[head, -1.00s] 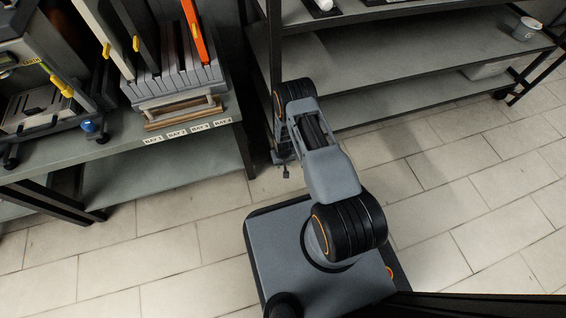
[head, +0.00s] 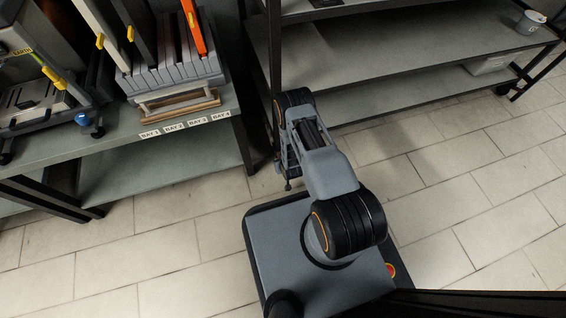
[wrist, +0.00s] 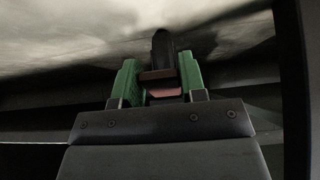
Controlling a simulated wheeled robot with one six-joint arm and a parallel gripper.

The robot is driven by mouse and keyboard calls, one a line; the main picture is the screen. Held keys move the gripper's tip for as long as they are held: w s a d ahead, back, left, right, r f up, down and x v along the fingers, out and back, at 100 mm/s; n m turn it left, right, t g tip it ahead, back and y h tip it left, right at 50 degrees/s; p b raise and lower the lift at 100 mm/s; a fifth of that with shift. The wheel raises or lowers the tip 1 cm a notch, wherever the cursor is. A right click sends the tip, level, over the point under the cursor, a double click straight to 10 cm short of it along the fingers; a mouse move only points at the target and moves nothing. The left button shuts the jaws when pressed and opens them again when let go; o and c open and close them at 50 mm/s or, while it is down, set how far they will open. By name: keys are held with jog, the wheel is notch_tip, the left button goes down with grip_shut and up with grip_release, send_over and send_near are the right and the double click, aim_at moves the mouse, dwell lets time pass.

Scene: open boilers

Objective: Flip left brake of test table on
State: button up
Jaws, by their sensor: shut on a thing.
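My gripper (wrist: 162,84) shows in the wrist view, its two green fingers close around a small reddish-brown tab (wrist: 163,92). A dark rounded part (wrist: 163,48) stands just beyond the tab, between the fingertips. These may be a brake tab and its caster, but the view is too dark to be sure. In the head view my folded arm hides most of the gripper and what it holds. I cannot tell there whether a brake is on or off.
A bench (head: 190,163) with labelled bays and grey slotted racks stands at left. Pale tiled floor (head: 450,180) is clear at right.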

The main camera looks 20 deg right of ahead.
jog(key=shift+f+t, duration=0.3)
jog(key=shift+t, duration=0.1)
dwell(0.3)
jog(key=o, duration=0.9)
jog(key=shift+w, duration=0.1)
jog(key=shift+r, duration=0.1)
